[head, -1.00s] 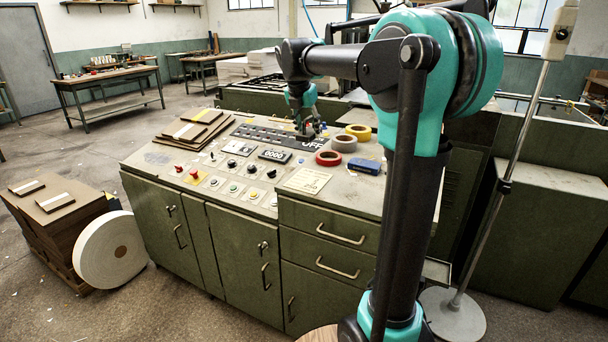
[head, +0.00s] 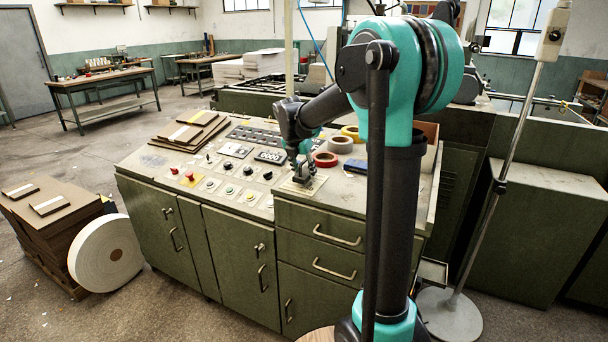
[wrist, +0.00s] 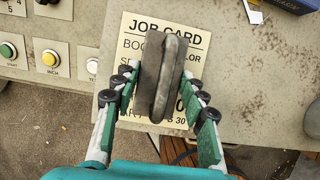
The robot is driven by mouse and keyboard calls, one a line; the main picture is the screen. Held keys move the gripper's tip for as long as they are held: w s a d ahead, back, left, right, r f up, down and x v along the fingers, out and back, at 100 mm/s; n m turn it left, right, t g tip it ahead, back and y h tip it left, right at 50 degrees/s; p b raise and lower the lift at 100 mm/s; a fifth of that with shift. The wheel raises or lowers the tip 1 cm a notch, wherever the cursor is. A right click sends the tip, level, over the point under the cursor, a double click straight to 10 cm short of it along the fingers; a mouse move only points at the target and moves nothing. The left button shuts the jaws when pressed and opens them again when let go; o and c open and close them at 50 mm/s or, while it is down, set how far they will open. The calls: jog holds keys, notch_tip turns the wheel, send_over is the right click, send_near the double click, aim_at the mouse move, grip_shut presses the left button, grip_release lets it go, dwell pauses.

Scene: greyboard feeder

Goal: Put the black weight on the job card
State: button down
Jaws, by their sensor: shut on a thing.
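The job card (wrist: 190,30) is a cream card with printed lines, lying flat on the console top. In the wrist view the weight covers the middle of the card's print. In the head view my gripper (head: 303,178) is over the job card (head: 316,185), near the console's front edge. I cannot tell whether the weight touches the card.
A red tape roll (head: 325,159), a grey roll (head: 341,145) and a yellow roll (head: 351,132) lie behind the card. A blue box (head: 356,166) lies to the right. Push buttons (wrist: 50,58) are on the left. The console's front edge is close to the card.

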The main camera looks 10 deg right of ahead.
jog(key=shift+f, duration=0.65)
jog(key=shift+f, duration=0.15)
jog(key=c, duration=0.9)
grip_release()
jog(key=shift+o, duration=0.2)
jog(key=v, duration=1.2)
